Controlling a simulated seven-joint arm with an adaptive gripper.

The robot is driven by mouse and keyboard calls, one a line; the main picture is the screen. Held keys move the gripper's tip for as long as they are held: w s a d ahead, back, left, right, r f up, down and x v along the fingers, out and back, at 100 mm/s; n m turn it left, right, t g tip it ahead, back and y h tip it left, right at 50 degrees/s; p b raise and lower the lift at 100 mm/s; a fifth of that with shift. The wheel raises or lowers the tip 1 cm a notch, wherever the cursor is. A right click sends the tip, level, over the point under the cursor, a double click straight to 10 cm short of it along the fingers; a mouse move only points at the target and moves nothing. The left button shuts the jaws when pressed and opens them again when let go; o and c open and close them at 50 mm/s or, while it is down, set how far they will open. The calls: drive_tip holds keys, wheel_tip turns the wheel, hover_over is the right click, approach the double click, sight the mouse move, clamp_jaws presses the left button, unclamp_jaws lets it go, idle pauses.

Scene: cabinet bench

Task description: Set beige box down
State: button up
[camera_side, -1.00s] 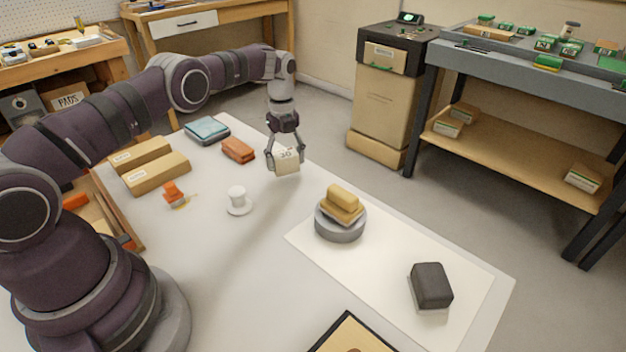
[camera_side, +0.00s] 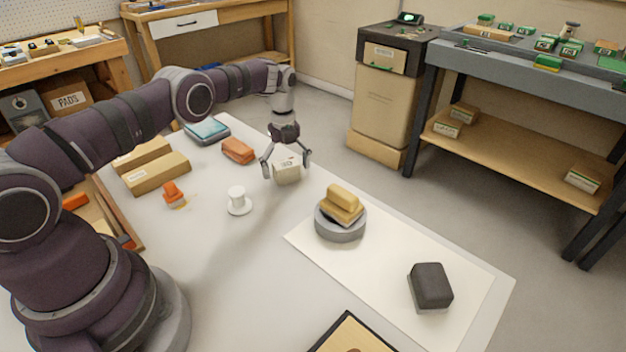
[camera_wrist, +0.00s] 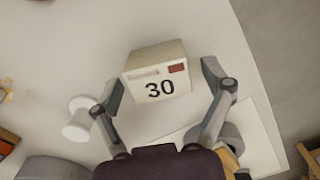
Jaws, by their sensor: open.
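The beige box (camera_side: 287,171) stands on the white table near its far right edge in the side view. In the wrist view the beige box (camera_wrist: 158,82) shows the number 30 and a small red patch on one face. My gripper (camera_side: 286,172) is open, with one finger on each side of the box. In the wrist view my gripper (camera_wrist: 160,88) shows gaps between both fingers and the box. The box's underside is hidden.
A white spool (camera_side: 238,198) stands nearby, and an orange-brown block (camera_side: 238,150) lies behind left. A round grey stand (camera_side: 341,226) bears a yellow block (camera_side: 343,199). A dark block (camera_side: 431,286) sits at front right. The table between has free room.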

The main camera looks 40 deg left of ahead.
sight(287, 164)
wheel_tip(287, 164, up, 7)
drive_tip(key=shift+r, duration=0.2)
drive_tip(key=s+d+r+n+t, duration=0.1)
drive_tip(key=s+d+r+n, duration=0.2)
drive_tip(key=r+n, duration=0.3)
drive_tip(key=s+d+r+n+t, duration=0.2)
drive_tip(key=s+r+n, duration=0.15)
drive_tip(key=r, duration=0.35)
drive_tip(key=s+d+n+t, duration=0.2)
drive_tip(key=s+d+n, duration=0.1)
drive_tip(key=s+n, duration=1)
drive_tip(key=shift+s+d+f+t, duration=0.3)
drive_tip(key=shift+s, duration=0.1)
